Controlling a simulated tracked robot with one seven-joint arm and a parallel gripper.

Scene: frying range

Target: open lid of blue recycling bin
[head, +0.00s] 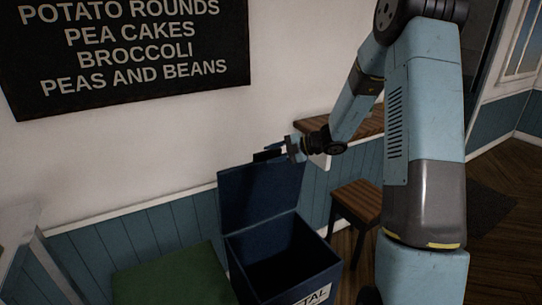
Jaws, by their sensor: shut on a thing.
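The dark blue bin (237,272) stands low in the middle of the head view, with a white label ending in "TAL" on its front. Its lid (248,200) stands raised, roughly upright, at the back of the bin by the wall. The dark inside of the bin shows. My gripper (272,151) is at the upper edge of the lid, near its right side, and is shut on the lid. The fingertips are small and dark here, so the exact contact is hard to see.
A green surface (180,278) lies left of the bin. A wooden stool (359,200) stands to its right, below a wooden shelf or counter (362,124). The wall with blue panelling (130,234) runs close behind the lid. Open wooden floor (500,245) lies at the right.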

